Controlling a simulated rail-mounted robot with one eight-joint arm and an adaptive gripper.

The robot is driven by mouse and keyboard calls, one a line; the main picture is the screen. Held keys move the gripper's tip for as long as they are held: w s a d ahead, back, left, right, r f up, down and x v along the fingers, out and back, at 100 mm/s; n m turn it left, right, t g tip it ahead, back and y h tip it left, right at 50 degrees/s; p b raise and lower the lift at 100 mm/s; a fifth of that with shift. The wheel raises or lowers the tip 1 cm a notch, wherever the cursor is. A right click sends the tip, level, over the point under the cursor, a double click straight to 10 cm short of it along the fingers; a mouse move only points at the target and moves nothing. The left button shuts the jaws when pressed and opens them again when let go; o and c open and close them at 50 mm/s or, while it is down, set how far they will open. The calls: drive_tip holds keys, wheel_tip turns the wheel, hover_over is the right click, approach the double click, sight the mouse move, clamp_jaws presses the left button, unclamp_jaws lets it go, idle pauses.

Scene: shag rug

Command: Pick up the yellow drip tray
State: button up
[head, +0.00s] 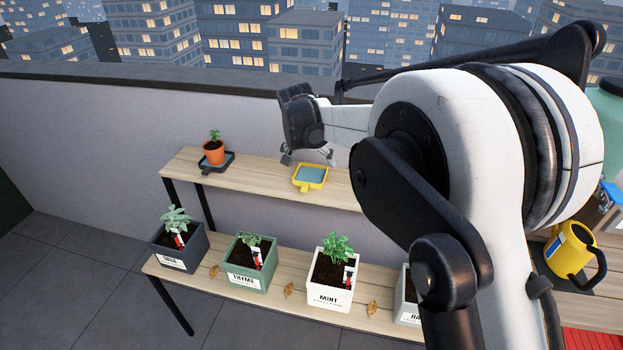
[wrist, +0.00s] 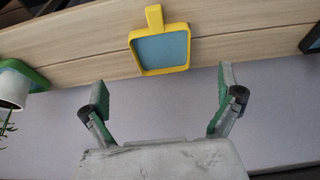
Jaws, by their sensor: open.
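The yellow drip tray (head: 309,178) lies flat on the upper wooden shelf in the head view. It has a yellow rim, a blue-grey inside and a short handle tab that points to the front of the shelf. In the wrist view the tray (wrist: 160,70) is whole and unobstructed near the top centre, its tab upward. My gripper (head: 308,158) is open and empty, above and slightly behind the tray in the head view. In the wrist view its fingers (wrist: 163,92) are spread wide, lower in the picture than the tray and apart from it.
A terracotta pot (head: 214,153) stands on a dark tray (head: 205,167) to the left on the upper shelf (head: 262,174). A white pot (wrist: 14,88) on a green tray shows in the wrist view. The wall (head: 100,135) is close behind. Labelled herb planters (head: 330,280) line the lower shelf.

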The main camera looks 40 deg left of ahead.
sight(310, 178)
drive_tip(key=shift+b+x, duration=0.3)
drive_tip(key=shift+x, duration=4)
drive_tip(key=shift+s, duration=0.2)
drive_tip(key=c, duration=1.3)
